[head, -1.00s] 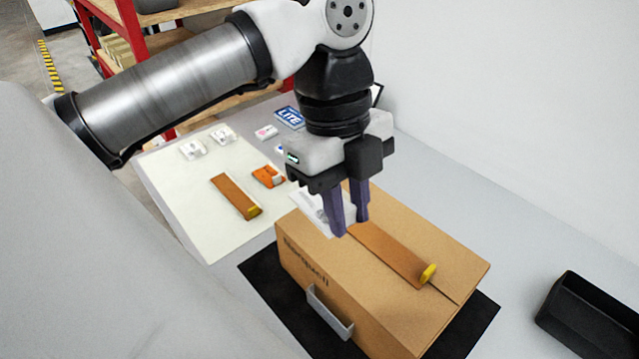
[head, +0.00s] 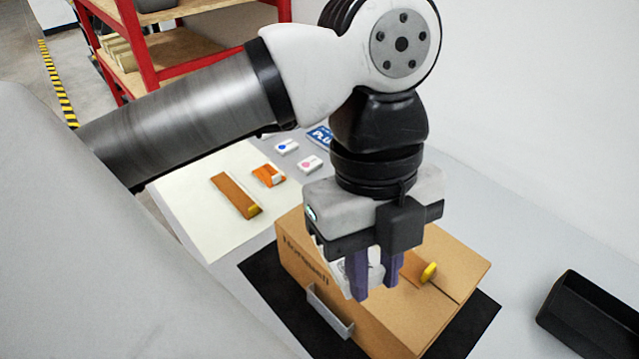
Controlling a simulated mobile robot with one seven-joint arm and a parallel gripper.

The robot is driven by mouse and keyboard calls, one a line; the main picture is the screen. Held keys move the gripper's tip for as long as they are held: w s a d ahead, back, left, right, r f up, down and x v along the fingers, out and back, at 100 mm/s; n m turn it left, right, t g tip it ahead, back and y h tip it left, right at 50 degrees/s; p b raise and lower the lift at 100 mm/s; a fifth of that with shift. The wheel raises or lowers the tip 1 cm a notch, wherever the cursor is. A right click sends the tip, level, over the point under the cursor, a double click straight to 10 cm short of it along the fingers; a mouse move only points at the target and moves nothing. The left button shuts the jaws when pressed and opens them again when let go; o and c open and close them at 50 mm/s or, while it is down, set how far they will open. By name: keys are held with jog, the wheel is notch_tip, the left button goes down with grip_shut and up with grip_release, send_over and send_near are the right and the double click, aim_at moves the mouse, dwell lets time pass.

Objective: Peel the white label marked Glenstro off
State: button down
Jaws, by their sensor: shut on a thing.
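The cardboard box (head: 440,310) stands on a black mat (head: 255,275), with printed lettering on its left side. My gripper (head: 375,287) is over the box top, its purple fingers pointing down and shut on the white label (head: 336,268). The label shows as a white bent sheet to the left of and behind the fingers. Its marking cannot be read, and whether any edge still touches the box is hidden. A brown strip with a yellow end (head: 429,272) lies on the box top, partly hidden by the fingers.
A black open bin (head: 590,318) stands at the right. A pale sheet (head: 190,200) at the left carries another brown strip (head: 233,195) and an orange dispenser (head: 268,176). A grey handle (head: 330,312) juts from the box's front left side.

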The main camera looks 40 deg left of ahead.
jog(key=s+a+n+t, duration=0.1)
jog(key=s+a+n, duration=0.2)
jog(key=s+a, duration=0.1)
jog(key=w+a, duration=0.5)
jog(key=w, duration=0.4)
jog(key=shift+w+a+p, duration=0.2)
jog(key=shift+a+p, duration=0.05)
jog(key=shift+p, duration=0.05)
jog(key=shift+f, duration=0.15)
